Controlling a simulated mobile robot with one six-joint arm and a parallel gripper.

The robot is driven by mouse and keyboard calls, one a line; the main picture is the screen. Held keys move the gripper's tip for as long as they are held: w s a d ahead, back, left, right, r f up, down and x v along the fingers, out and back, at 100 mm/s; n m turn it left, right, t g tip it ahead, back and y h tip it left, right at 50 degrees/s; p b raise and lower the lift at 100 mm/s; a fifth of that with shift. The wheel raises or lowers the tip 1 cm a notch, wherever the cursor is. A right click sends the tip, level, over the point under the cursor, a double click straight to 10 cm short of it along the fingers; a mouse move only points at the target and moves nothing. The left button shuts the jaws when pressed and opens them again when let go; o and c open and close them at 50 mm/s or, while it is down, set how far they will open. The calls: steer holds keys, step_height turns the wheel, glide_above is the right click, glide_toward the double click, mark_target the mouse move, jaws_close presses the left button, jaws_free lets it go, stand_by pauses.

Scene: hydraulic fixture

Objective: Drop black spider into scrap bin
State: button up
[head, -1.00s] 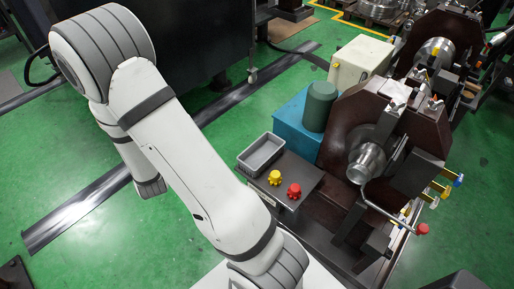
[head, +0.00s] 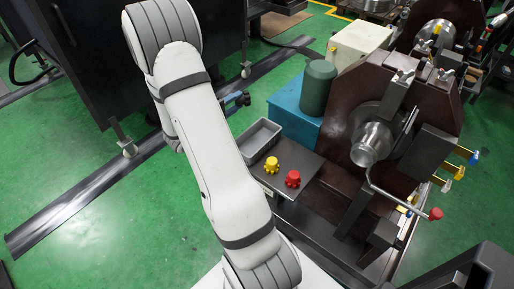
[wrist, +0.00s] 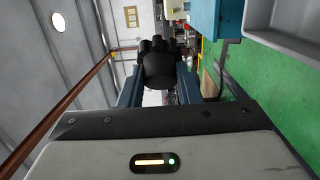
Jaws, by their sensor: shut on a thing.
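My gripper (wrist: 160,82) is shut on the black spider (wrist: 158,62), a dark lobed knob between the two blue fingers in the wrist view. In the head view my gripper (head: 238,99) shows as small blue fingers past the arm's edge, just up and left of the grey scrap bin. The grey rectangular bin (head: 267,148) looks empty and sits at the left end of the dark plate. What appears to be its grey wall (wrist: 280,38) fills the upper right of the wrist view, apart from the spider.
A yellow spider (head: 271,165) and a red spider (head: 292,179) stand on the dark plate (head: 305,165) beside the bin. A green cylinder (head: 317,88) on a blue box (head: 290,112) rises behind. The brown fixture (head: 340,125) is to the right.

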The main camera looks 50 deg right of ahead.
steer(key=s+d+f+m+g+b, duration=0.2)
steer(key=s+f+g, duration=0.1)
steer(key=f, duration=0.4)
steer(key=shift+s+f+b, duration=0.2)
steer(key=shift+f+b, duration=0.1)
steer(key=shift+d, duration=0.1)
steer(key=o, duration=1.1)
steer(key=a, duration=0.2)
steer(key=w+a, duration=0.1)
steer(key=a, duration=0.4)
steer(key=shift+w+a, duration=0.2)
steer(key=shift+a, duration=0.15)
steer(key=shift+r, duration=0.1)
